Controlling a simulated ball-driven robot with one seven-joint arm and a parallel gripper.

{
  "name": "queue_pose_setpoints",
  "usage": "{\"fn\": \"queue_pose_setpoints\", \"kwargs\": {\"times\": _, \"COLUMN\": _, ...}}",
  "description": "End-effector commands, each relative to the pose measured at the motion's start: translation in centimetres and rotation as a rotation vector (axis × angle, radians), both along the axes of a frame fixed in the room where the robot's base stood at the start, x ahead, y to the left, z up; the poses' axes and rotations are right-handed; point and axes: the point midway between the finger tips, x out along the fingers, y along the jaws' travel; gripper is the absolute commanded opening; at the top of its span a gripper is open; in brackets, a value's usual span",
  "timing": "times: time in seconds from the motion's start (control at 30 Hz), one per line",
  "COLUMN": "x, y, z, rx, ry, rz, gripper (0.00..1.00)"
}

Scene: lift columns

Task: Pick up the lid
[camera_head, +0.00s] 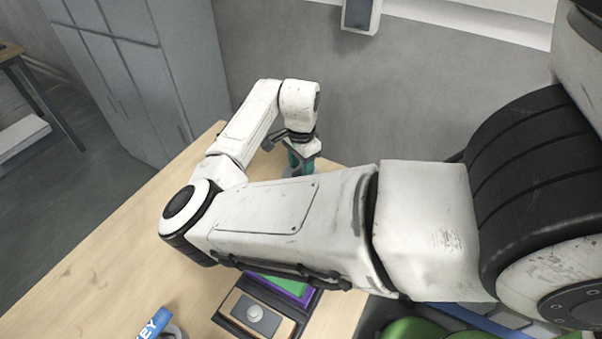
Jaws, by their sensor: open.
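My gripper (299,153) is at the far corner of the wooden table (110,250), pointing down and open. A teal upright object (295,161) is right below it, near the fingers. A grey rounded piece shows at its foot. The fingers cover much of it, so I cannot tell whether they touch it or whether it is the lid. I cannot identify the lid with certainty. My arm hides the middle of the table.
A purple and green item (290,289) lies by the tray, partly under my arm. Grey cabinets (135,70) stand behind. The table's left part is clear.

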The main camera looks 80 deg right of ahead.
Motion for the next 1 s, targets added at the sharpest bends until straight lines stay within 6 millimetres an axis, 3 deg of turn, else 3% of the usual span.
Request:
{"fn": "queue_pose_setpoints", "kwargs": {"times": 0.33, "x": -0.02, "y": 0.0, "z": -0.92, "rx": 0.0, "ry": 0.0, "rz": -0.001, "gripper": 0.48}}
{"fn": "queue_pose_setpoints", "kwargs": {"times": 0.83, "x": -0.03, "y": 0.0, "z": -0.88, "rx": 0.0, "ry": 0.0, "rz": -0.001, "gripper": 0.0}}
{"fn": "queue_pose_setpoints", "kwargs": {"times": 1.0, "x": -0.03, "y": 0.0, "z": -0.87, "rx": 0.0, "ry": 0.0, "rz": -0.001, "gripper": 0.0}}
